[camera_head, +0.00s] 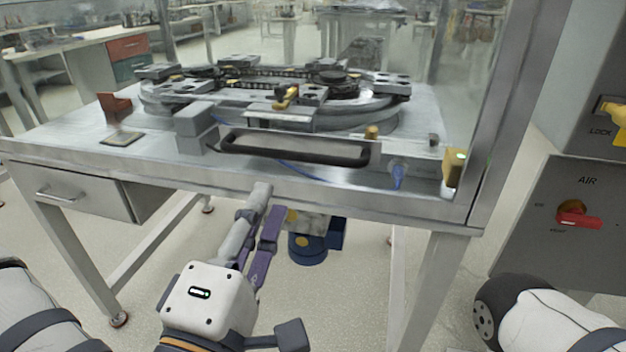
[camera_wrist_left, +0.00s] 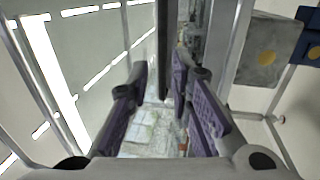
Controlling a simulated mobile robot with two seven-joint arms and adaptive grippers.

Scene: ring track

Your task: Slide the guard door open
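The guard door is a clear panel (camera_head: 455,70) at the front of the table, in front of the ring track (camera_head: 270,88). Its long black bar handle (camera_head: 300,155) runs level near the table's front edge. My left gripper (camera_head: 270,202) is open, with its fingertips below and left of the handle's middle, just before the table edge, apart from the handle. In the left wrist view the purple-padded fingers (camera_wrist_left: 165,85) stand apart. A dark bar shows beyond and between them; I cannot tell if it is the handle. My right gripper is out of view.
The metal table (camera_head: 70,140) has a drawer (camera_head: 75,193) at left. A yellow block (camera_head: 453,167) sits by the right post. A grey cabinet (camera_head: 515,220) with a red AIR knob (camera_head: 578,218) stands at right. A blue-based unit (camera_head: 308,250) hangs under the table.

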